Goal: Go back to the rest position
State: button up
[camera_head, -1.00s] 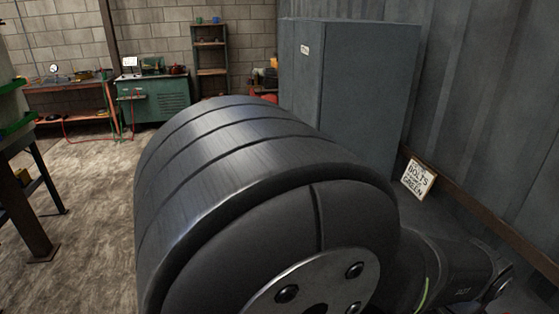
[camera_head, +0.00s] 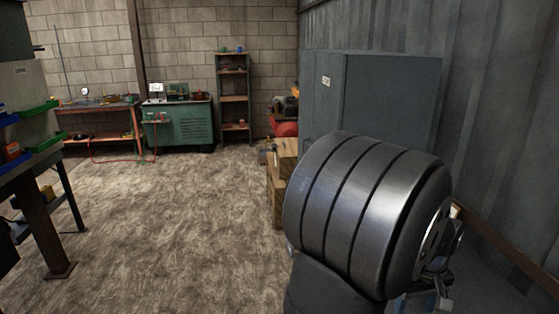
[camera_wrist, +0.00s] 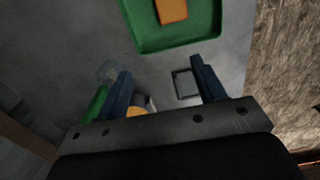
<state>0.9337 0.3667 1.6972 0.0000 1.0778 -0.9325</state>
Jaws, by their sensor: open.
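My gripper (camera_wrist: 160,78) shows in the wrist view with its two dark blue fingers spread apart. Nothing is held between them. Past the fingers is a grey surface (camera_wrist: 75,40) with a green tray (camera_wrist: 135,40) that holds an orange piece. A small dark square item (camera_wrist: 184,84) lies on the surface beside the right finger. A green item and a yellowish item are partly hidden behind the left finger and gripper body. In the head view, a large dark ribbed link of my arm fills the lower right, so the fingers cannot be made out clearly.
A grey cabinet (camera_head: 395,95) stands against the corrugated wall, behind my arm. Wooden boxes (camera_head: 277,190) stand just left of it. A green workbench (camera_head: 180,130) and a shelf (camera_head: 234,95) are at the back. A rack with bins (camera_head: 35,165) is at left. The middle floor is clear.

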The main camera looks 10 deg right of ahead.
jog(key=w+a+f, duration=0.2)
jog(key=w+f, duration=0.3)
jog(key=w, duration=0.3)
jog(key=shift+a, duration=0.4)
jog(key=s+d+r, duration=0.1)
jog(key=s+r, duration=0.1)
jog(key=s, duration=0.8)
jog(key=s+d+r, duration=0.1)
jog(key=s+r, duration=0.2)
jog(key=s, duration=0.7)
jog(key=shift+d+r, duration=0.25)
